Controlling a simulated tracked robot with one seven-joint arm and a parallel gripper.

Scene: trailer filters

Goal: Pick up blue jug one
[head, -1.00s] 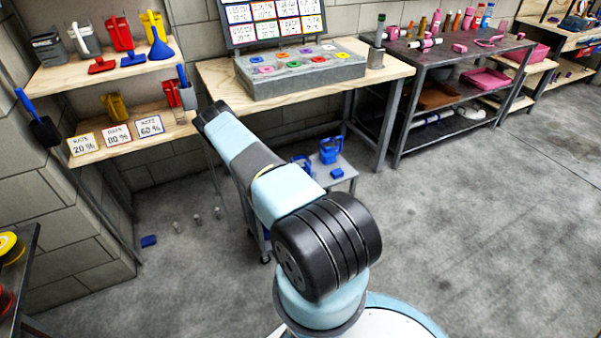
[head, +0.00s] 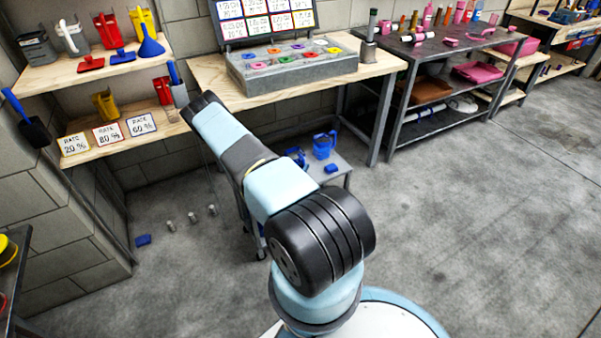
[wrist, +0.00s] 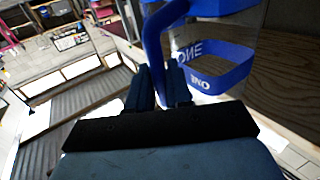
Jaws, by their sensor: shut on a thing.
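In the wrist view my gripper (wrist: 163,84) is shut on the blue handle of a blue jug (wrist: 232,76), which carries white "ONE" lettering. The jug is close to the camera, at the upper right, and is cut off by the top edge. In the head view my gripper is hidden behind my arm. A blue jug (head: 324,146) stands on a small grey cart (head: 345,163), with another blue thing (head: 296,157) beside it, partly covered by my arm. I cannot tell from the head view which one is the held jug.
A wooden workbench (head: 205,72) with a grey box (head: 290,80) stands behind the cart. Shelves (head: 95,75) with scoops and rate cards are at the left. A dark metal rack (head: 440,55) is at the right. The floor (head: 470,220) at the right is clear.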

